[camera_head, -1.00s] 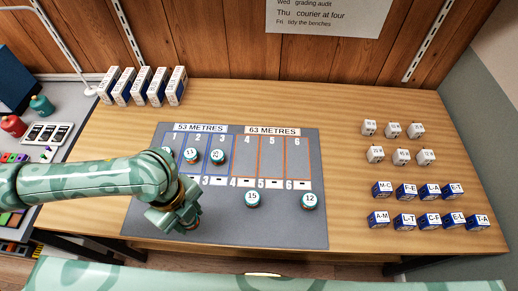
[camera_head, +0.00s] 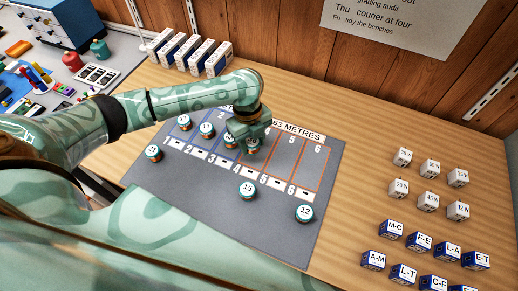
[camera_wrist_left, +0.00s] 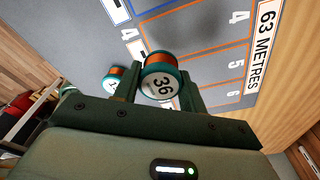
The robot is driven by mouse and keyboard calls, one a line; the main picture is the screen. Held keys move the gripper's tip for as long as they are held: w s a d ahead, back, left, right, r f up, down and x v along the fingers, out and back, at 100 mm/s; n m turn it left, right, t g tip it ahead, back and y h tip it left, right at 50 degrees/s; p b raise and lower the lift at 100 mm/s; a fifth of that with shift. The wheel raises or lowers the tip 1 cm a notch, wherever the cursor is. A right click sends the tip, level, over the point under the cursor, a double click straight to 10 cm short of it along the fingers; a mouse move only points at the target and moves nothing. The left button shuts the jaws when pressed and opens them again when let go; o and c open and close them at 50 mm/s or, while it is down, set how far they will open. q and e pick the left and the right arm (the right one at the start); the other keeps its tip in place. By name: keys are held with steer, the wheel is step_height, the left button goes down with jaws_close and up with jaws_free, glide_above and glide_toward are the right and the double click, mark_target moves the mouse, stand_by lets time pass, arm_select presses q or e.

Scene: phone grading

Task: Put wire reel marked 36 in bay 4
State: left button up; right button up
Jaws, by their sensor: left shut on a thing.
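The wire reel marked 36 (camera_wrist_left: 160,84) has a teal rim, orange wire and a white label. In the wrist view it sits between the two fingers of my left gripper (camera_wrist_left: 158,76), which is shut on it. In the head view my left gripper (camera_head: 251,143) is over the bay 4 area of the grey mat (camera_head: 325,165), and the reel (camera_head: 252,149) shows partly under it. The arm hides the top of bay 4 (camera_head: 258,164). I cannot tell whether the reel touches the mat. My right gripper is not in view.
Reels stand in bay 1 (camera_head: 183,121), bay 2 (camera_head: 207,130) and bay 3 (camera_head: 230,141). Reel 15 (camera_head: 247,190), reel 12 (camera_head: 304,213) and another reel (camera_head: 153,153) stand on the mat outside the bays. Bays 5 (camera_head: 283,165) and 6 (camera_head: 308,172) look empty.

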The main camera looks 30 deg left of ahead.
mark_target(256, 142)
arm_select(q)
steer(key=w+f, duration=0.1)
steer(key=f, duration=0.1)
steer(key=w+f+b, duration=0.1)
steer(key=shift+w+a+f+b, duration=0.2)
steer(key=shift+w+f+b, duration=0.1)
steer(key=shift+w+f, duration=0.1)
step_height(256, 142, down, 3)
steer(key=shift+f+b, duration=0.1)
steer(key=shift+b, duration=0.65)
steer(key=shift+w, duration=0.1)
steer(key=o, duration=1)
steer(key=shift+c, duration=0.2)
step_height(256, 142, up, 12)
steer(key=a+p, duration=0.1)
steer(key=p, duration=0.4)
steer(key=shift+w+a, duration=0.15)
steer(key=shift+w, duration=0.15)
